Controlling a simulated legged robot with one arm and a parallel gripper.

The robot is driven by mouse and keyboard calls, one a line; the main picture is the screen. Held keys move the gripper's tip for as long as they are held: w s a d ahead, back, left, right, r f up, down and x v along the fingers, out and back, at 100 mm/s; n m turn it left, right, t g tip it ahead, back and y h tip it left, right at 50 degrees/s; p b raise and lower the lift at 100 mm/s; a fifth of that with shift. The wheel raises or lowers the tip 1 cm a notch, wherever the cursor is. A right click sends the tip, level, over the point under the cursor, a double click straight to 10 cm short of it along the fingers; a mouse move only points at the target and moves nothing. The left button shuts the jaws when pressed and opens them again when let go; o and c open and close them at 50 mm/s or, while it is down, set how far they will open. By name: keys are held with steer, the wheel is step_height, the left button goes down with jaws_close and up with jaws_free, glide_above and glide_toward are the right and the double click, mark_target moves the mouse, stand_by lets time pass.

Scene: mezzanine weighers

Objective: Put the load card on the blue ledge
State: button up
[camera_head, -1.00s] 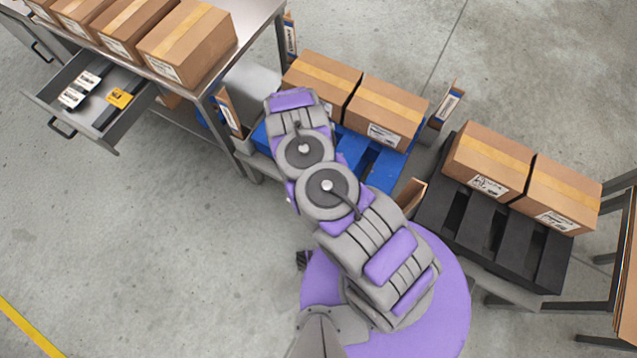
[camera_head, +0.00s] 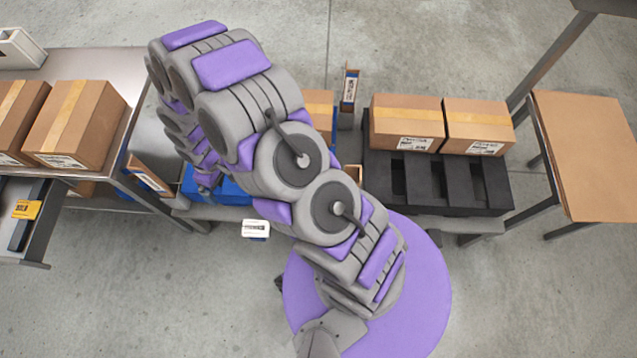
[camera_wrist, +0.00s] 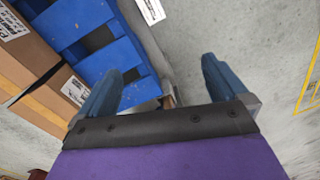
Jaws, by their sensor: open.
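A white card with dark print (camera_head: 256,228), with a blue strip below it, shows at the front of the blue pallet's stand; a white printed label at the top of the wrist view (camera_wrist: 151,10) may be the same thing. I cannot tell whether it is the load card or whether the strip is the blue ledge. A yellow card (camera_head: 26,209) lies in the open drawer. My gripper (camera_wrist: 163,70) is open, nothing visible held between its blue fingers. It is beside the blue pallet (camera_wrist: 88,40).
A steel bench (camera_head: 125,110) with boxes stands at left, its drawer (camera_head: 40,240) open. A black pallet (camera_head: 430,187) with two boxes is right of my arm. A brown-topped table (camera_head: 585,150) stands at far right. Floor in front is clear.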

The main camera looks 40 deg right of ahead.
steer(key=s+d+r+m, duration=0.1)
steer(key=s+d+r, duration=0.2)
steer(key=r, duration=0.4)
steer(key=s+d+r+m, duration=0.1)
steer(key=s+d+r, duration=0.1)
steer(key=r, duration=0.5)
steer(key=s+d+r+m, duration=0.1)
steer(key=s+d+r, duration=0.2)
steer(key=r, duration=0.4)
steer(key=s+d+r+m, duration=0.1)
steer(key=s+d+r, duration=0.1)
steer(key=s+r, duration=0.2)
steer(key=s+d+r+m, duration=0.2)
steer(key=s+r, duration=0.2)
steer(key=s, duration=0.6)
steer(key=s+d+r+m+g, duration=0.1)
steer(key=s+d+r, duration=0.1)
steer(key=s+r, duration=0.2)
steer(key=s, duration=0.3)
steer(key=shift+d+m+h, duration=0.3)
steer(key=shift+d, duration=0.1)
steer(key=shift+r, duration=0.1)
